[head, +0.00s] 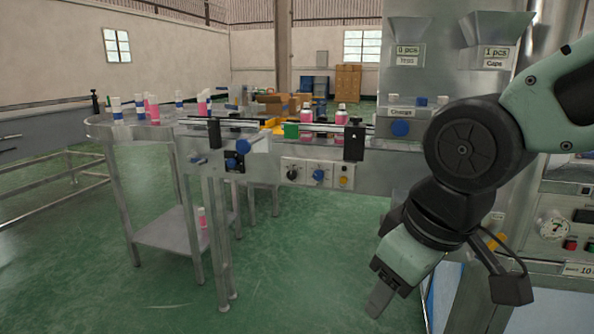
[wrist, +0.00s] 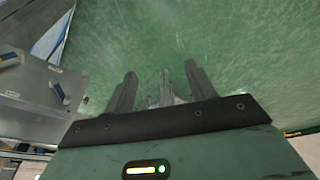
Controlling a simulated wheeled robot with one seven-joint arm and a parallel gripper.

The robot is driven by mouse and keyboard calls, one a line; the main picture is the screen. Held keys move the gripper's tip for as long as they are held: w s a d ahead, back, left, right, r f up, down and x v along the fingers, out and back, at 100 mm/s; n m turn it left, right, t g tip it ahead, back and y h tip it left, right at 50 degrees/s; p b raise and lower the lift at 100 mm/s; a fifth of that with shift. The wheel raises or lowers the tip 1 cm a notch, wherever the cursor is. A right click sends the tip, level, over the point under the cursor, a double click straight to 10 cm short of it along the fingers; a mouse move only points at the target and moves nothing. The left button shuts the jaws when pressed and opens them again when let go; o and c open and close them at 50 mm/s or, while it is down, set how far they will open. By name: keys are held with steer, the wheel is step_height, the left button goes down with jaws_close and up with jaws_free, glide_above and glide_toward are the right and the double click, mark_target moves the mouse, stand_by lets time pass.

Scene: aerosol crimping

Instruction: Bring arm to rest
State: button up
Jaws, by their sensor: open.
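My gripper (head: 378,303) hangs low at the right of the head view, pointing down and to the left over the green floor. My arm reaches in from the right edge, bent at a dark joint, in front of the machine. The gripper appears clear of the conveyor and the machine.
A conveyor (head: 375,178) with pink bottles and control knobs runs across the middle. A round table (head: 100,128) with several bottles stands at left. A grey machine (head: 440,80) with two labelled hoppers is at right. Open green floor (head: 310,270) lies in front.

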steer(key=s+d+f+g+h, duration=0.1)
steer(key=s+d+f+g, duration=0.15)
steer(key=s+f, duration=0.6)
step_height(320, 180, up, 15)
steer(key=s+p, duration=0.1)
steer(key=p, duration=1.3)
steer(key=shift+s+a+r, duration=0.2)
steer(key=shift+s+a, duration=0.1)
steer(key=shift+s, duration=0.1)
steer(key=shift+g, duration=0.25)
